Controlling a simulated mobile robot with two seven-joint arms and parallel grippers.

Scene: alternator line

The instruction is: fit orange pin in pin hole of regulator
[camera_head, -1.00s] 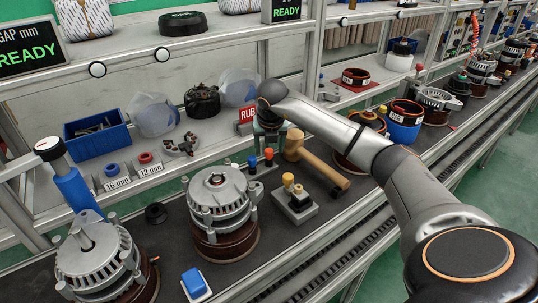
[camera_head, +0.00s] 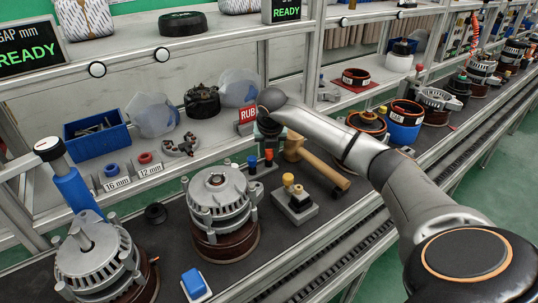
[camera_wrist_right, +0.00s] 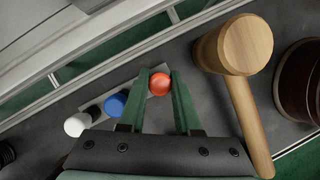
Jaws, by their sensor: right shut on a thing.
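The orange pin (camera_wrist_right: 159,84) has a round red-orange head and stands at the end of a pale strip, beside a blue pin (camera_wrist_right: 115,104) and a white pin (camera_wrist_right: 76,124). The orange pin also shows in the head view (camera_head: 268,158). My right gripper (camera_wrist_right: 160,82) is shut on the orange pin, one green finger on each side of its head. A dark block with a yellow knob on a grey plate (camera_head: 297,212) stands to the right; I cannot tell if it is the regulator. No pin hole is discernible. My left gripper is not in view.
A wooden mallet (camera_wrist_right: 238,48) lies close to the right of my right gripper. An alternator (camera_head: 220,205) stands in front to the left, another (camera_head: 90,262) farther left. A shelf edge (camera_head: 215,147) runs behind the pins. A blue-topped block (camera_head: 194,282) lies at the front.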

